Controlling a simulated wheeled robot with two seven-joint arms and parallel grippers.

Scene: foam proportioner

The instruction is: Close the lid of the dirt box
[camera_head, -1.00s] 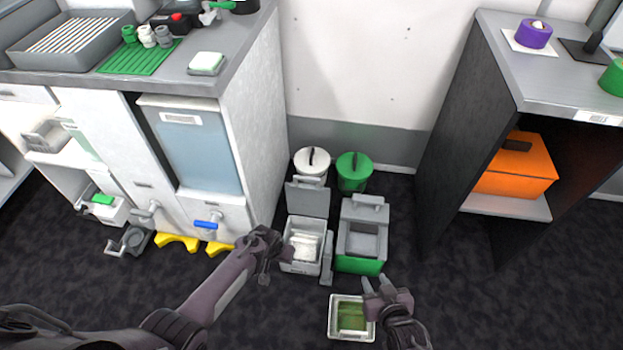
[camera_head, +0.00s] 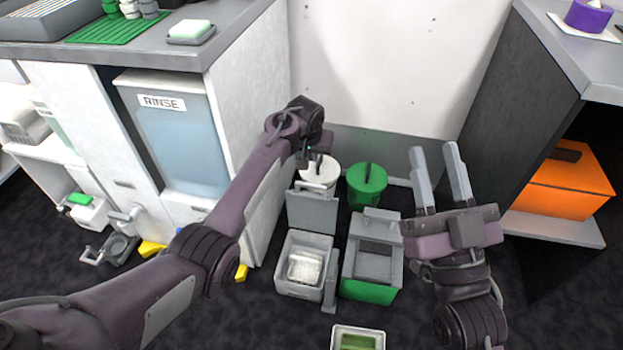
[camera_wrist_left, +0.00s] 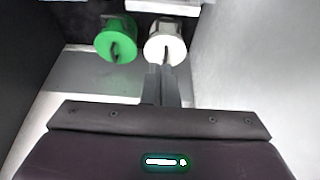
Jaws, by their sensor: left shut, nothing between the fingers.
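A grey box (camera_head: 290,283) stands on the floor with its grey lid (camera_head: 312,213) raised upright at the back; I take it for the dirt box, though no label shows. White contents lie inside it. My left gripper (camera_head: 304,158) is above and behind the raised lid, near the white round bin; in the left wrist view its fingers (camera_wrist_left: 161,88) are together, empty, and point toward that bin. It is apart from the lid as far as I can see. My right gripper (camera_head: 436,152) is open and empty, raised to the right of the boxes.
A green-based grey box (camera_head: 368,291) stands right beside the open one. A white bin (camera_head: 322,172) and green bin (camera_head: 367,185) stand behind, by the wall. A tray with green contents (camera_head: 358,341) is in front. Cabinets flank both sides.

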